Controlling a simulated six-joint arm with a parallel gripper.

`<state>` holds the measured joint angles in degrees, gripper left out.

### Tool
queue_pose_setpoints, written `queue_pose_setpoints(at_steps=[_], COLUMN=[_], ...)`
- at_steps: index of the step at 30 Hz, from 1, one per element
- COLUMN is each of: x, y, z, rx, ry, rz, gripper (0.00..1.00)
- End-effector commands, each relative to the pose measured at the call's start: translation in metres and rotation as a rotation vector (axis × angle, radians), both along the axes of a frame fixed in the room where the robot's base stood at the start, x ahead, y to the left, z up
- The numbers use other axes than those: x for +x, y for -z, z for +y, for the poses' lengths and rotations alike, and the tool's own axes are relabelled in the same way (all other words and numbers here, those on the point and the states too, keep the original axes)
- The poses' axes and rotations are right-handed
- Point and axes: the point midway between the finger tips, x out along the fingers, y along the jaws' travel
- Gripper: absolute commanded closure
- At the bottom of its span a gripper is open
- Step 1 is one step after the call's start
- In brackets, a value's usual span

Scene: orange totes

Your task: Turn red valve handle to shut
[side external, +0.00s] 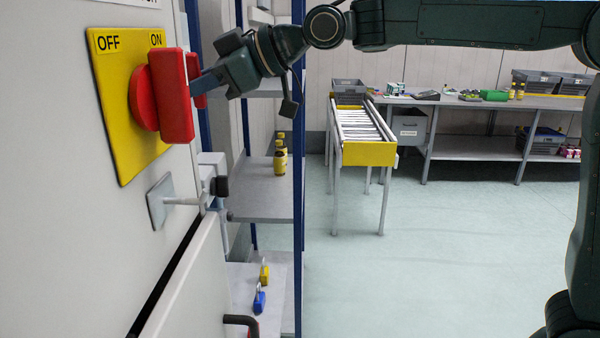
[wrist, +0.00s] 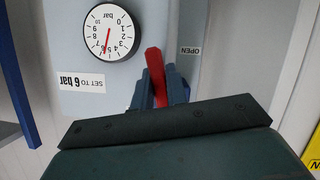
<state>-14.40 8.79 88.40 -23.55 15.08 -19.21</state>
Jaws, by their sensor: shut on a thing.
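In the wrist view, the red valve handle (wrist: 156,76) stands between the blue-grey fingers of my gripper (wrist: 160,86), which are shut on it. Its upper end shows above the fingers; its lower part is hidden by the gripper. An "OPEN" label (wrist: 190,50) is on the panel just right of the handle. In the side view, my gripper (side external: 202,84) reaches in from the right. Its fingertips are partly hidden behind a big red switch. A small red piece (side external: 200,100) shows by the fingers, probably the handle.
The big red switch (side external: 176,96) on a yellow OFF/ON plate (side external: 118,110) is close to the side camera. A round gauge (wrist: 108,33) and a "SET TO 6 bar" label (wrist: 84,82) are left of the handle. A shelf (side external: 262,188) stands behind; a roller conveyor (side external: 368,154) is farther back.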

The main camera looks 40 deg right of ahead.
Motion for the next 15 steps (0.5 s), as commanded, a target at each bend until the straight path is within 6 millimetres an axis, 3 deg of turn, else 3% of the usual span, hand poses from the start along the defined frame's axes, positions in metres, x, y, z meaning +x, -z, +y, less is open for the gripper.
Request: queue_pose_setpoints(at_steps=[8,9,12,15], x=[0.0,0.0,0.0,0.0], y=[0.0005,0.0005,0.0004,0.0003], z=[-0.0002,-0.0002,-0.0001,-0.0001], rx=[-0.004,-0.004,-0.004,-0.004], ry=[0.0,0.0,0.0,0.0], rz=[-0.001,-0.001,-0.001,-0.001], gripper=[1.0,0.82,0.64,0.64])
